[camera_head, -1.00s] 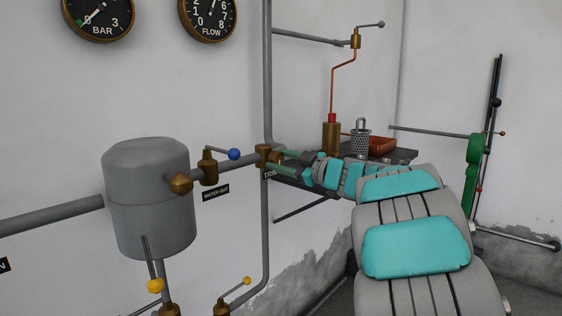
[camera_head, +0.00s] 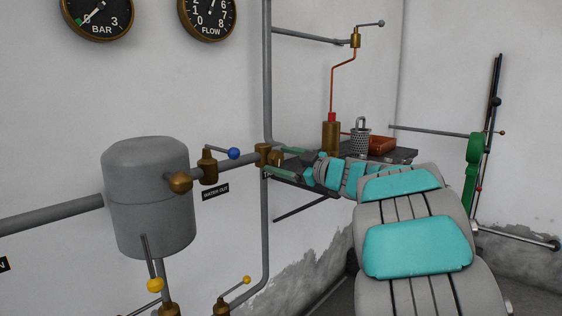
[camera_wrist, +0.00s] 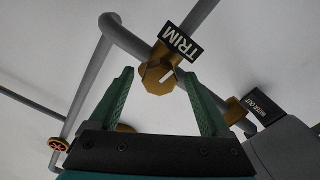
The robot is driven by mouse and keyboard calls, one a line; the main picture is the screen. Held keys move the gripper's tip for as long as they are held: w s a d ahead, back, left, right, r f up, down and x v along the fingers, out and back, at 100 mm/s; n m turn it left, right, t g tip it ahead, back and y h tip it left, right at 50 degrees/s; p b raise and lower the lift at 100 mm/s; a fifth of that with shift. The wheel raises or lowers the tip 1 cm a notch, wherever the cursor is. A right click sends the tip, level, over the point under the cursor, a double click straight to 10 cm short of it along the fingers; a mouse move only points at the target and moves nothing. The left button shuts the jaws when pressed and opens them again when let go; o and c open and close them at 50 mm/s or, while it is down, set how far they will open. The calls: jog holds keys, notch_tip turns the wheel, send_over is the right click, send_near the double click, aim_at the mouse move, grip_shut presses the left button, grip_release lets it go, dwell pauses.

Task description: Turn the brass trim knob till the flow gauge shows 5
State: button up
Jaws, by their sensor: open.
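The brass trim knob (camera_wrist: 158,78) has a pale mark on its face and sits on a pipe below the black TRIM label (camera_wrist: 181,43) in the wrist view. My gripper (camera_wrist: 156,76) is open, with one green finger on each side of the knob. Gaps show, and I see no clear contact. In the head view my gripper (camera_head: 272,163) is around the knob (camera_head: 275,158) at the wall pipe. The flow gauge (camera_head: 208,17) is cut off at the top; its needle points up and slightly right, and its exact reading is unclear.
The BAR gauge (camera_head: 97,18) is at upper left. A blue-ended lever (camera_head: 233,153) stands left of the knob, by the grey tank (camera_head: 150,205).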

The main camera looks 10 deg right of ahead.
jog(key=v, duration=0.7)
jog(key=shift+s, duration=0.15)
jog(key=shift+d, duration=0.15)
jog(key=d+r+m+t+h, duration=0.2)
jog(key=d+m+t+h, duration=0.1)
jog(key=d+m+h, duration=0.8)
jog(key=s+d+f+m+g+h, duration=0.2)
jog(key=s+f+m+g+h, duration=0.3)
jog(key=s+f, duration=0.6)
jog(key=s+a+f+g+y, duration=0.1)
jog(key=s+a+f+g, duration=0.3)
jog(key=s+f, duration=0.4)
jog(key=s+a+f+g+y, duration=0.1)
jog(key=s+a+f+g, duration=0.25)
jog(key=s+f, duration=0.35)
jog(key=s+a+f+n+g+y, duration=0.1)
jog(key=s+a+f+g, duration=0.1)
jog(key=s+a, duration=0.2)
jog(key=s+a+f+g+y, duration=0.1)
jog(key=s+a, duration=0.3)
jog(key=s, duration=0.5)
jog(key=s+a+f+n+g+y, duration=0.1)
jog(key=s+a+f+g, duration=0.2)
jog(key=s, duration=0.4)
jog(key=shift+s+a+f+n+g, duration=0.25)
jog(key=shift+a+n+g, duration=0.05)
jog(key=shift+a+g, duration=0.15)
